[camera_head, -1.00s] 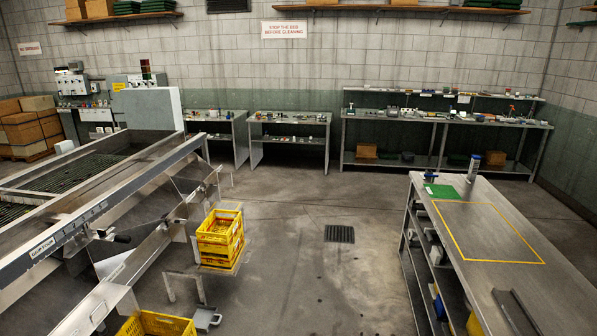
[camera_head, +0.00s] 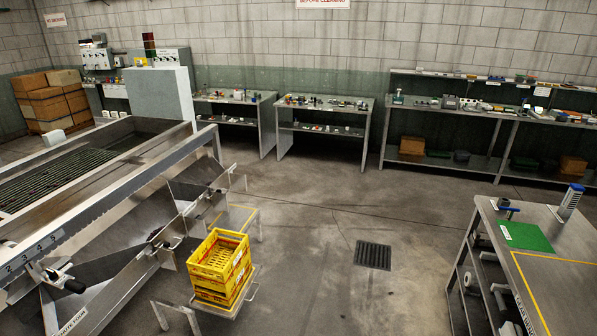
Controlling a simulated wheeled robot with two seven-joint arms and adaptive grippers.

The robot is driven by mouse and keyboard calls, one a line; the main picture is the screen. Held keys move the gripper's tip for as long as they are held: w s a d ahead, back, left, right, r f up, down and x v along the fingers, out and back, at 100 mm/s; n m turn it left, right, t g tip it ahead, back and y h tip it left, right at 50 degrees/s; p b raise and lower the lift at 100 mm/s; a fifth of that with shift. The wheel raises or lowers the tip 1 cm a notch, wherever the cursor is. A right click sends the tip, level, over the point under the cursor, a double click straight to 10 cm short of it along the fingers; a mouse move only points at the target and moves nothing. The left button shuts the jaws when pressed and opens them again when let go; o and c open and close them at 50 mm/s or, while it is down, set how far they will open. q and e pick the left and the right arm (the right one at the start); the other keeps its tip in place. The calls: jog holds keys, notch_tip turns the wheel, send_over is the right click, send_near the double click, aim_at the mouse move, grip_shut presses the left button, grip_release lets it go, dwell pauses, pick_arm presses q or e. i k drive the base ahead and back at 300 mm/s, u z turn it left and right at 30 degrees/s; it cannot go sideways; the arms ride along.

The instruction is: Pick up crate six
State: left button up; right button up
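Two yellow crates are stacked on a small metal stand (camera_head: 236,308) beside the sizer, left of centre. The top yellow crate (camera_head: 222,257) is open and looks empty, with slatted walls. The lower crate (camera_head: 211,298) is mostly hidden under it. No number can be read on either crate, so I cannot tell which is crate six. Neither of my grippers is in view.
The roller sizer (camera_head: 118,202) with its metal chutes fills the left side. A steel table (camera_head: 575,262) with a green mat (camera_head: 525,236) stands at the right. A floor drain (camera_head: 373,255) lies between. The middle floor is clear. Benches line the back wall.

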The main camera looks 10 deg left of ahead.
aim_at(238, 255)
jog(key=i, duration=2.65)
jog(key=u, duration=3.35)
